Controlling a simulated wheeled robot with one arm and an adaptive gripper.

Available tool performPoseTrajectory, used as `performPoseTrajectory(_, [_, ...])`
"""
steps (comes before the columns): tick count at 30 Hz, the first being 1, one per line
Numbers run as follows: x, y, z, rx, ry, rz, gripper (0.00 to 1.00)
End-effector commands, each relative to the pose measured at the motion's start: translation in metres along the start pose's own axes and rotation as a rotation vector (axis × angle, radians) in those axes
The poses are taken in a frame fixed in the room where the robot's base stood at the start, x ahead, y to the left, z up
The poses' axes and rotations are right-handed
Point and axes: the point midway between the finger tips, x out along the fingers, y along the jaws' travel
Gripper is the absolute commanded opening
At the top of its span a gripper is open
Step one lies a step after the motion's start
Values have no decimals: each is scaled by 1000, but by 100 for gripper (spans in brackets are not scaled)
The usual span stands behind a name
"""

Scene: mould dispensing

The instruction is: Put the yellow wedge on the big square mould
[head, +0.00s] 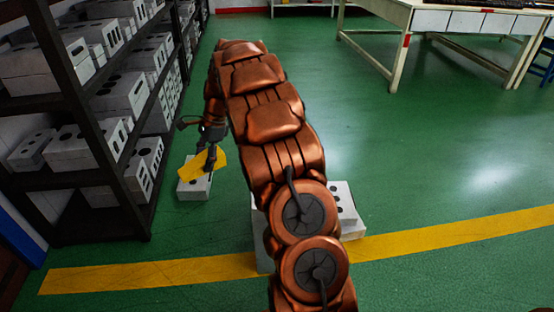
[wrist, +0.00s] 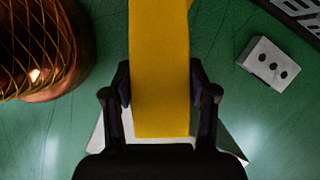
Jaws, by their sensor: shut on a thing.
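The yellow wedge (head: 196,166) is held by my gripper (head: 211,158), left of my arm in the head view. In the wrist view the wedge (wrist: 160,70) lies between the two dark fingers of my gripper (wrist: 160,88), which is shut on it; its far end leaves the top edge. A large pale block (head: 343,198), with dark holes, stands on the floor behind my arm, mostly hidden; it may be the big square mould. A pale surface (wrist: 234,146) shows below my gripper in the wrist view, largely covered; I cannot tell which thing it is.
A dark shelf (head: 120,180) full of pale blocks stands left. A table (head: 410,30) is far right. Green floor between is clear.

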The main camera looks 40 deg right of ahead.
Motion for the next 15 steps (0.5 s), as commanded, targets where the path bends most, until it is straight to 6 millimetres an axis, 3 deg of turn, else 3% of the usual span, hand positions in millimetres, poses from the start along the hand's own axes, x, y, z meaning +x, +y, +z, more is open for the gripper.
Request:
performPoseTrajectory(6, [-12, 26, -58, 296, -1, -117, 13])
performPoseTrajectory(15, [-18, 77, -120, 648, -1, -264, 13])
